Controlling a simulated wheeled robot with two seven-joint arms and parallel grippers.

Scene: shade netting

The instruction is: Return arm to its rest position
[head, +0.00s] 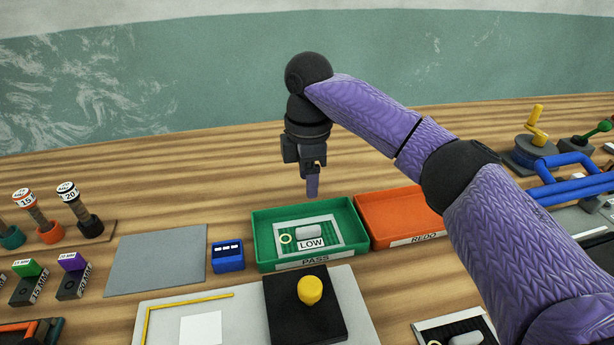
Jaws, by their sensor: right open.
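My right arm reaches in from the right edge across the table. Its right gripper (312,188) points down above the back part of the green tray labelled PASS (262,240). The gripper is open and holds nothing that I can see. In the green tray lies a flat sample (330,223) with a LOW label, a white cylinder and a pale yellow ring. The gripper appears apart from the sample. My left gripper is not in view.
An orange REDO tray (395,236) stands right of the green tray. A small blue block (228,257) and a grey mat (157,262) lie left. A black block with a yellow knob (310,290) is in front. Blue bars (575,185) stand at right. Bare wood lies behind the trays.

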